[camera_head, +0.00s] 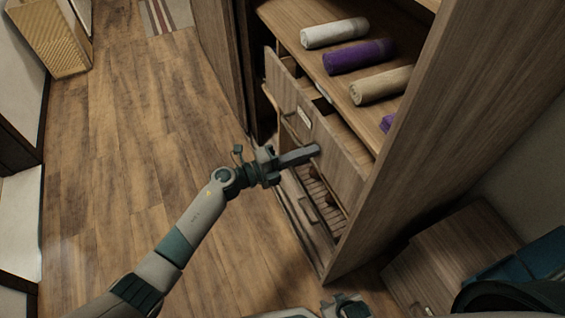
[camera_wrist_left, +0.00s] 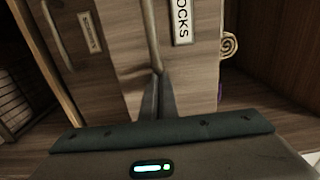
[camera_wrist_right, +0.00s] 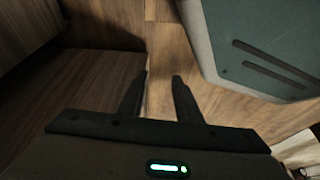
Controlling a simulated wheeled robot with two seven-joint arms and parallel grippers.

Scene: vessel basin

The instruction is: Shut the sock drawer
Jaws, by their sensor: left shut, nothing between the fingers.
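The sock drawer (camera_head: 285,88) stands open in the wooden wardrobe. Its front sticks out below the shelf, with a dark gap behind it. In the left wrist view its front (camera_wrist_left: 198,70) carries a white SOCKS label (camera_wrist_left: 182,22) and a long bar handle (camera_wrist_left: 152,40). My left gripper (camera_head: 317,151) is shut and empty in front of the drawer. In the left wrist view its fingertips (camera_wrist_left: 158,78) are at the end of the handle; I cannot tell whether they touch.
Several rolled towels (camera_head: 356,57) lie on the shelf above the drawer. Another labelled drawer (camera_wrist_left: 75,60) sits beside the sock drawer in the left wrist view. A wooden box (camera_head: 465,250) stands right of the wardrobe. The floor (camera_head: 130,140) to the left is clear.

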